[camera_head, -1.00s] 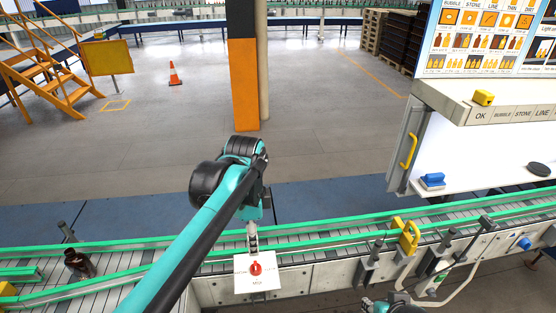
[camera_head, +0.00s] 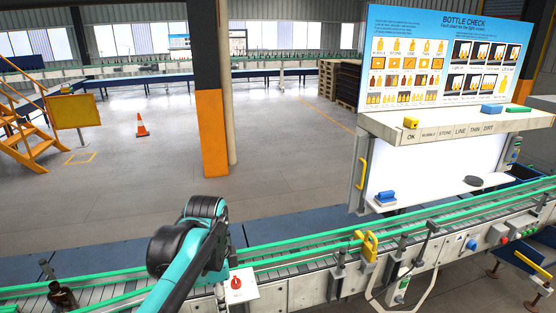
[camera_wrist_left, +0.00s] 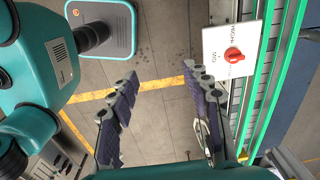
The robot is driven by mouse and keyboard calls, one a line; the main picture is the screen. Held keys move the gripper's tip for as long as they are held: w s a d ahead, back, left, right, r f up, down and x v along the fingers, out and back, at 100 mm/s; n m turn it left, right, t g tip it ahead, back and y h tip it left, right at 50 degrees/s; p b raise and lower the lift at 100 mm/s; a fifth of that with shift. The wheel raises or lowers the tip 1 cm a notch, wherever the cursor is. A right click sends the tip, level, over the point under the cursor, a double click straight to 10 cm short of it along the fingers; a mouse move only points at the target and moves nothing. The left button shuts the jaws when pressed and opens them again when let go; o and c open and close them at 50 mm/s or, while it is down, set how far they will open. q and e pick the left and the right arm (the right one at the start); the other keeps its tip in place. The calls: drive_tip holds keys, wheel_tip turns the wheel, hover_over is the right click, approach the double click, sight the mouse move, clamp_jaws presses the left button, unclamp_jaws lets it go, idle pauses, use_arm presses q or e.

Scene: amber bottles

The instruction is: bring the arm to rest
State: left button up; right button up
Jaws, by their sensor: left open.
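My left arm (camera_head: 190,250) comes in from the bottom of the head view, its dark joint raised in front of the conveyor. Its gripper is hidden there behind the arm. In the left wrist view my left gripper (camera_wrist_left: 160,72) is open, with nothing between its two dark padded fingers and grey floor behind them. A white plate with a red knob (camera_head: 236,283) is on the conveyor's near side, just right of the arm; the knob also shows in the left wrist view (camera_wrist_left: 233,54), right of the fingers and apart from them. My right gripper is out of view.
The conveyor (camera_head: 300,250) with green rails crosses in front. A dark amber bottle (camera_head: 62,297) stands on it at the left. A lit inspection booth (camera_head: 430,180) with a fault chart (camera_head: 445,60) stands at the right. A yellow clamp-like part (camera_head: 369,246) sits on the near rail.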

use_arm(q)
drive_tip(key=s+a+f+n+t+b, duration=0.2)
drive_tip(key=f+n+b, duration=0.4)
drive_tip(key=f, duration=0.4)
drive_tip(key=s+a+f+n+t+b, duration=0.2)
drive_tip(key=s+f+n+t+b, duration=0.3)
drive_tip(key=f, duration=0.6)
drive_tip(key=s+n+b, duration=0.2)
drive_tip(key=n, duration=0.1)
drive_tip(key=shift+s+a, duration=0.2)
drive_tip(key=shift+a, duration=0.1)
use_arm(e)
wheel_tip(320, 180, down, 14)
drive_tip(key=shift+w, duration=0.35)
